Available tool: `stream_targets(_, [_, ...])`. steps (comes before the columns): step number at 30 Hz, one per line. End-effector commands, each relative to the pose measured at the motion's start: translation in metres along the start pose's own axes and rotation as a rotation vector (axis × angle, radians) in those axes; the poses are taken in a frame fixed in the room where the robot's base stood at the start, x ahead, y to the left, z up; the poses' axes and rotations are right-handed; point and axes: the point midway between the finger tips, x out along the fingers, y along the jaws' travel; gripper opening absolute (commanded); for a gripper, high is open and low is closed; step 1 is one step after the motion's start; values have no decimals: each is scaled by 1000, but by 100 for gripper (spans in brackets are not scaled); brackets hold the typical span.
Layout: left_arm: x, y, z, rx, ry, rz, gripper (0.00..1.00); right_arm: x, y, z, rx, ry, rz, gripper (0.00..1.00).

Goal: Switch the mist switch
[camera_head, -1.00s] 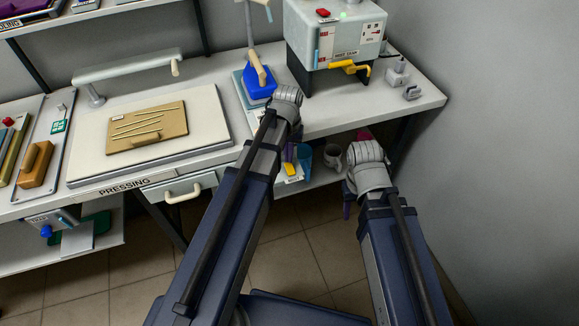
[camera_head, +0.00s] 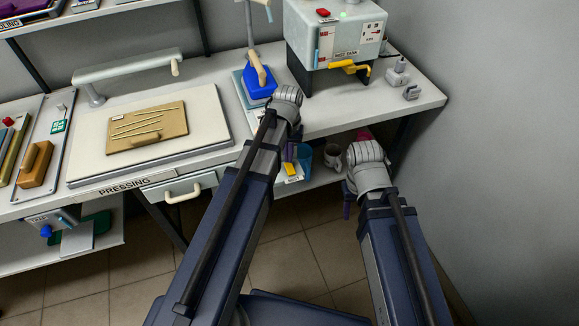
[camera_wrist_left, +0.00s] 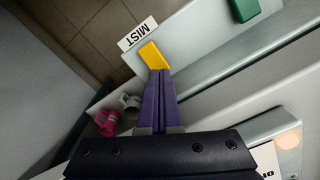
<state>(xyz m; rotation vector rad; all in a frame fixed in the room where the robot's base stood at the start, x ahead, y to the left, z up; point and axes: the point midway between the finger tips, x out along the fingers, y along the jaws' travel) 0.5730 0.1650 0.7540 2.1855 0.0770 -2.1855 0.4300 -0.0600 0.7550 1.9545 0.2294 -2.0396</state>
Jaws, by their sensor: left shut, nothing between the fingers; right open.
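The yellow mist switch (camera_wrist_left: 153,55) sits on a pale panel beside a white label reading MIST (camera_wrist_left: 137,33) in the left wrist view. My left gripper (camera_wrist_left: 160,76) is shut and empty, its purple fingertips at the near edge of the yellow switch. I cannot tell whether they press on it. In the head view the switch (camera_head: 291,169) and its label (camera_head: 293,179) show below the bench edge, just under my left gripper (camera_head: 291,152), which is mostly hidden by its wrist. My right gripper (camera_head: 357,168) is open to the right, with purple fingers partly hidden.
A green block (camera_wrist_left: 244,9) is on the same panel. On the bench are a mist tank (camera_head: 335,45), a blue iron (camera_head: 259,83) and a pressing board (camera_head: 210,115).

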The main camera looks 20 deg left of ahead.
Motion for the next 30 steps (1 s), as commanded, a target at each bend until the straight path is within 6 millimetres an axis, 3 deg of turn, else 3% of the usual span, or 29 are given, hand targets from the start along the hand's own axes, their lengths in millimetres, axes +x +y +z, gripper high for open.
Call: stream_targets(30, [15, 0, 0, 0, 0, 0, 0, 15, -1, -1, 0, 0, 0, 50])
